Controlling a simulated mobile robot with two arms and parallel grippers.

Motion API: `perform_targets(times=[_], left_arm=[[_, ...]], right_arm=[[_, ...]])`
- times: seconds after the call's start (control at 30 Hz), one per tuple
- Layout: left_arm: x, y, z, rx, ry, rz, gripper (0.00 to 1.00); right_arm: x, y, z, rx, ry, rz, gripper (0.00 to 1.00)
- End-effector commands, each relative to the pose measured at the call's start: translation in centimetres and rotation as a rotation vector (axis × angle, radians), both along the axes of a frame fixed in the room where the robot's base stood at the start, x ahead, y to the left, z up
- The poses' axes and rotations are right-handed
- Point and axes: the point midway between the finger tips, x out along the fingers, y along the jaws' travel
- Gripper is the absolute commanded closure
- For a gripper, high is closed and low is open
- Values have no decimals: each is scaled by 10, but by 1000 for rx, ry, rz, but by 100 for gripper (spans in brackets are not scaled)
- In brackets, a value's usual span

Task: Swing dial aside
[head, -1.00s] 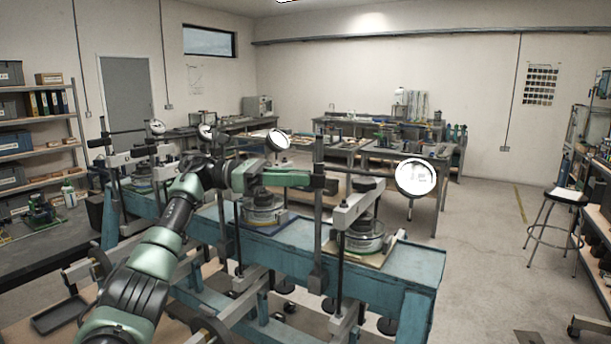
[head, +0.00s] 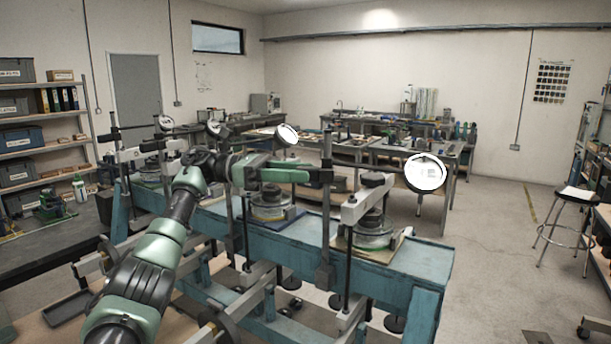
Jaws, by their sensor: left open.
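A blue bench (head: 400,262) carries a row of lever frames with upright posts, grey lever arms and round white dials. The nearest dial (head: 425,173) hangs at the right on a thin arm, facing me. A second dial (head: 287,134) is farther back, behind my left arm. Two smaller dials (head: 165,122) (head: 213,127) are at the far left. My left gripper (head: 322,176) is open, its fingers at the dark post (head: 325,235) of the nearest frame, left of the nearest dial. I cannot tell whether they touch the post. My right gripper is not in view.
A round pot (head: 372,232) stands under the nearest lever (head: 362,203). Several black hanging weights are below the bench. A stool (head: 574,194) stands at the right. The floor between bench and stool is clear. Shelves (head: 42,125) are at the left.

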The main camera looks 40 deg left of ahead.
Motion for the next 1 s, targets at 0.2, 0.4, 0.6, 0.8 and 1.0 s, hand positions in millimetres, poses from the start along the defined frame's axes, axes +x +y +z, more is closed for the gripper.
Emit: perform_targets(times=[0.2,0.4,0.6,0.8,1.0], left_arm=[[-16,37,0,-2,0,3,56],[-24,52,0,0,1,2,56],[-25,55,-1,1,0,1,56],[-25,54,-1,0,1,1,56],[-24,55,-2,-3,4,3,56]], right_arm=[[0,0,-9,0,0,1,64],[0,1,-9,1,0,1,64],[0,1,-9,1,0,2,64],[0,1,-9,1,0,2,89],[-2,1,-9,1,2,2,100]])
